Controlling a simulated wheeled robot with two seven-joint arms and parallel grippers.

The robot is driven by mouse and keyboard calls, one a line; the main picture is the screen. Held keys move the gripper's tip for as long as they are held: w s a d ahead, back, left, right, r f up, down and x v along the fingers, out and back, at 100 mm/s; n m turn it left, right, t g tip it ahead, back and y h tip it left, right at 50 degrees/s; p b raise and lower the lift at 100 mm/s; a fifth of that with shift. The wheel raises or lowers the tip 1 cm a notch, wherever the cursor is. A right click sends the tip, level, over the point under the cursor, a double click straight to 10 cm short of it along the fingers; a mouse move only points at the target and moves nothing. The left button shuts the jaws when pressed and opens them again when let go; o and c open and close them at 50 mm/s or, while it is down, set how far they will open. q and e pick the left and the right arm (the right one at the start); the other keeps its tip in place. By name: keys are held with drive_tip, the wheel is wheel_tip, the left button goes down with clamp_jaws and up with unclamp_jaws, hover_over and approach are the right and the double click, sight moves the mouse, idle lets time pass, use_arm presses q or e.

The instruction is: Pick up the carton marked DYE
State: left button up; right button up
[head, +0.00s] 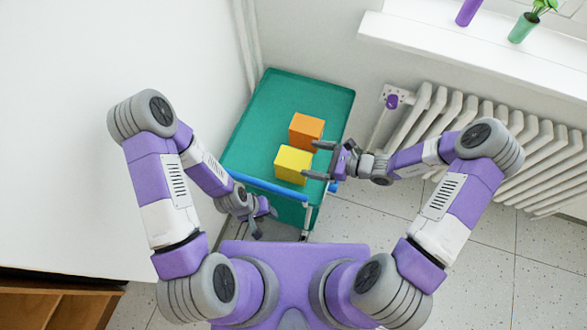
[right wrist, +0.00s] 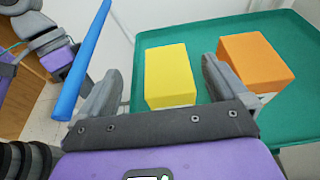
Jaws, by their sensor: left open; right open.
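A yellow carton (head: 293,165) and an orange carton (head: 306,131) stand on the green top of a cart (head: 262,110). I can read no DYE mark on either, so I cannot tell which one bears it. My right gripper (head: 317,160) is open and empty at the right of the cartons. In the right wrist view the yellow carton (right wrist: 170,76) shows between its fingers, further out, and the orange carton (right wrist: 255,66) lies right of the right finger. My left gripper (head: 264,225) is open and empty, low beside the cart's near left corner.
A blue handle bar (head: 268,186) runs along the cart's near edge; it also shows in the right wrist view (right wrist: 82,60). A white radiator (head: 500,115) stands right of the cart, under a sill (head: 470,50) with a green pot (head: 522,28). The cart's far half is clear.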

sight(296, 160)
wheel_tip(296, 160, down, 4)
drive_tip(key=b, duration=0.3)
drive_tip(key=b+x, duration=0.1)
drive_tip(key=x, duration=0.2)
drive_tip(key=b+x, duration=0.1)
drive_tip(key=x, duration=0.2)
drive_tip(key=shift+w+a+f+b, duration=0.1)
drive_tip(key=shift+w+a+b, duration=0.15)
drive_tip(key=shift+w+b, duration=0.1)
drive_tip(key=shift+w+a, duration=0.15)
drive_tip(key=shift+a, duration=0.3)
drive_tip(key=c, duration=1.8)
